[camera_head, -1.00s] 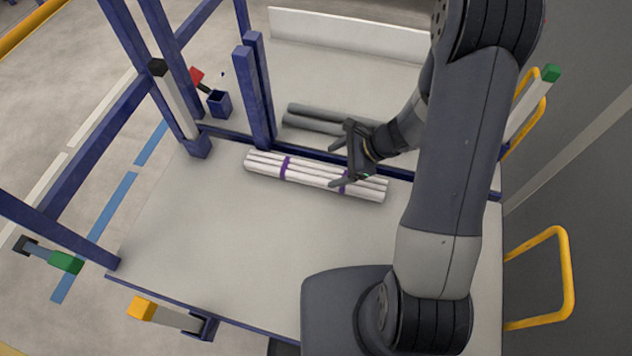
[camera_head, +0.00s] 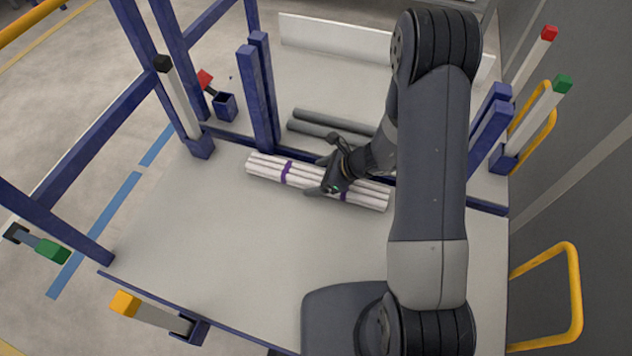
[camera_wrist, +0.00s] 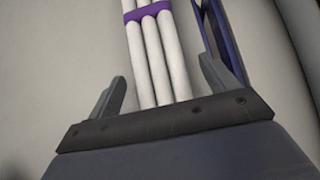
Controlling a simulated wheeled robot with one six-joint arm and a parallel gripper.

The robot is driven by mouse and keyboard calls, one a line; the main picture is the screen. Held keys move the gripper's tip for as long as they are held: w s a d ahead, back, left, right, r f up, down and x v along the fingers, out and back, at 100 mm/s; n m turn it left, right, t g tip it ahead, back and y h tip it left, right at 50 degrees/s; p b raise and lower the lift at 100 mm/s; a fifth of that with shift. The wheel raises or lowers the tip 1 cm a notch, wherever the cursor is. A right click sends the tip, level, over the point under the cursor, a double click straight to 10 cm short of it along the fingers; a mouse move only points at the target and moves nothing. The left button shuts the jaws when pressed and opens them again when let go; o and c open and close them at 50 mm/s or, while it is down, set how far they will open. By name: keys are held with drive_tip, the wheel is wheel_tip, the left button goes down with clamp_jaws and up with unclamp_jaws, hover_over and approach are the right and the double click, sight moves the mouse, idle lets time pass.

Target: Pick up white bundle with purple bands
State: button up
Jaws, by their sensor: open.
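The white bundle with purple bands (camera_head: 265,168) lies flat on the grey table, along the blue rail at its back edge. One purple band (camera_head: 286,172) shows left of my gripper; the other is partly hidden by it. My gripper (camera_head: 322,176) is open over the middle-right part of the bundle. In the wrist view the white bundle (camera_wrist: 155,57) runs between the two open fingers of my gripper (camera_wrist: 163,88), with a gap on each side. One purple band (camera_wrist: 147,11) crosses it ahead of the fingers. I cannot tell the height of the fingers above the table.
Two grey pipes (camera_head: 320,127) lie behind the blue rail. Blue posts (camera_head: 258,95) stand behind the bundle's left part. A blue rail (camera_wrist: 222,40) runs right of the bundle in the wrist view. The table's front left (camera_head: 210,245) is clear.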

drive_tip(key=shift+w+a+f, duration=0.1)
drive_tip(key=shift+a+f, duration=0.2)
drive_tip(key=shift+f, duration=0.05)
drive_tip(key=shift+r, duration=0.1)
drive_tip(key=c, duration=1.3)
drive_tip(key=shift+r, duration=0.15)
